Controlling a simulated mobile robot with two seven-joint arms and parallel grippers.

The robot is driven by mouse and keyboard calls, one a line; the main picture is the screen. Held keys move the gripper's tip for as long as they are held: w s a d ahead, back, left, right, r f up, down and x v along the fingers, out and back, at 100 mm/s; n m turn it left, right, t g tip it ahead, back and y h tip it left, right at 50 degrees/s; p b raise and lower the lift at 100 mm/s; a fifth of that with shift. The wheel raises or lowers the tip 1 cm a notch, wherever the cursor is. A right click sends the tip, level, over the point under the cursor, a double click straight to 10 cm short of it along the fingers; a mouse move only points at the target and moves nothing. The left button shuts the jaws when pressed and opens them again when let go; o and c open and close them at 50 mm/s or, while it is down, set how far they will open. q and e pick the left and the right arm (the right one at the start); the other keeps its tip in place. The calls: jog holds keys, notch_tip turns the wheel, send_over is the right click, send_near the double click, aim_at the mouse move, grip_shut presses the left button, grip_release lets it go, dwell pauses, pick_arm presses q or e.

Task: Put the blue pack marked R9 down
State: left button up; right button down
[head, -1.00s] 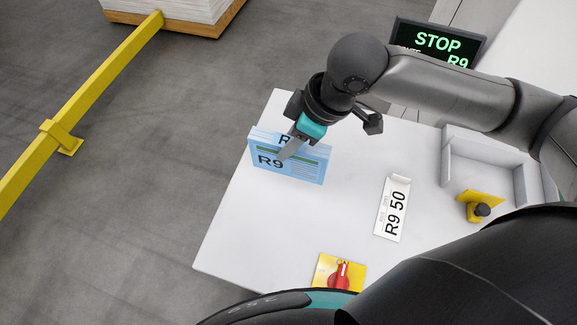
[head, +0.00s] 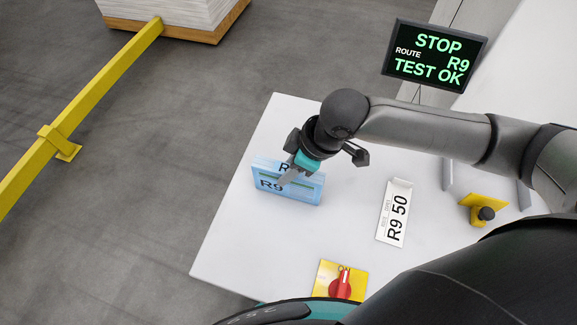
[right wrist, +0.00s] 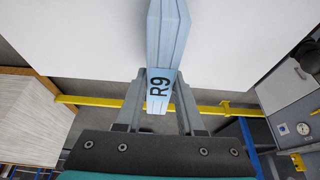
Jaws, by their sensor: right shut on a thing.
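The blue pack marked R9 (head: 307,191) stands on its long edge at the left part of the white table (head: 235,245). My right gripper (head: 288,178) is shut on it from above, one finger showing across its front face. In the right wrist view the pack (right wrist: 166,40) sits between the two fingers (right wrist: 158,98), its R9 end facing the camera. The pack is at or just above the tabletop; I cannot tell whether its lower edge touches. My left gripper is not in view.
A white card reading R9 50 (head: 394,212) lies right of the pack. A red knob on a yellow plate (head: 340,282) is at the near edge, a black button on yellow (head: 485,212) at right. A screen (head: 436,55) reads STOP, ROUTE R9, TEST OK.

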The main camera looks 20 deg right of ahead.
jog(key=c, duration=0.5)
grip_release()
jog(key=p+v, duration=0.2)
jog(key=v, duration=1)
jog(key=shift+r, duration=0.2)
